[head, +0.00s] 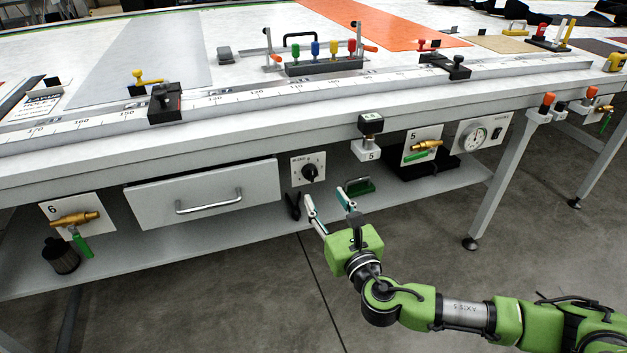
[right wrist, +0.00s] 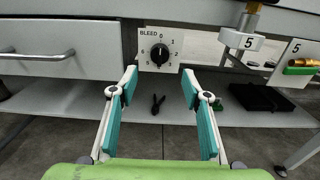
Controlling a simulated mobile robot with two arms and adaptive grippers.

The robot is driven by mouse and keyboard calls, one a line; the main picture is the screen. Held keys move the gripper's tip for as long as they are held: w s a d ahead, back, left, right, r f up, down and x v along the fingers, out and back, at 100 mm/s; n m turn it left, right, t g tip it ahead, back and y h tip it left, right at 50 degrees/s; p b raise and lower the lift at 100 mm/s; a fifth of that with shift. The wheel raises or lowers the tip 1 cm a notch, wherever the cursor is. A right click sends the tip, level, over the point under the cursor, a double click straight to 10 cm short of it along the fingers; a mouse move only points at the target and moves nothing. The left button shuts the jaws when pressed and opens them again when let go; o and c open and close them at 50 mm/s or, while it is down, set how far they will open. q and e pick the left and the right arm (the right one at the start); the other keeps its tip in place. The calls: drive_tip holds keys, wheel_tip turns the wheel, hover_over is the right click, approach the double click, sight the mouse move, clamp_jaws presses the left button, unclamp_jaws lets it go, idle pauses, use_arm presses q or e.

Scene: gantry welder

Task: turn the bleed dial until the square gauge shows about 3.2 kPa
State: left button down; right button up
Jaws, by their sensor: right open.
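The bleed dial is a round black knob (head: 310,172) on a white plate under the bench's front edge. In the right wrist view the knob (right wrist: 159,54) sits on its numbered plate marked BLEED, straight ahead between my fingertips. Its exact setting is too small to tell. My right gripper (head: 331,198) is open and empty, below and in front of the dial, apart from it; it also shows in the right wrist view (right wrist: 160,82). A small square black instrument (head: 371,124) stands above the block marked 5; its reading is not legible. My left gripper is out of view.
A drawer (head: 205,193) is left of the dial. Right of it are a brass valve with a green handle (head: 425,147) and a round-faced gauge (head: 476,136) on a white panel. Black pliers (head: 293,205) and a green item (head: 359,186) lie on the lower shelf.

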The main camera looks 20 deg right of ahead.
sight(312, 177)
drive_tip(key=w+b, duration=0.1)
drive_tip(key=w, duration=0.7)
drive_tip(key=shift+a, duration=0.15)
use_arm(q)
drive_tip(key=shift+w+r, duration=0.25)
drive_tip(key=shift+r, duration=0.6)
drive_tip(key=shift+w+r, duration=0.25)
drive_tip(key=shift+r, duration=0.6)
use_arm(e)
drive_tip(key=shift+w, duration=0.6)
drive_tip(key=c, duration=1.1)
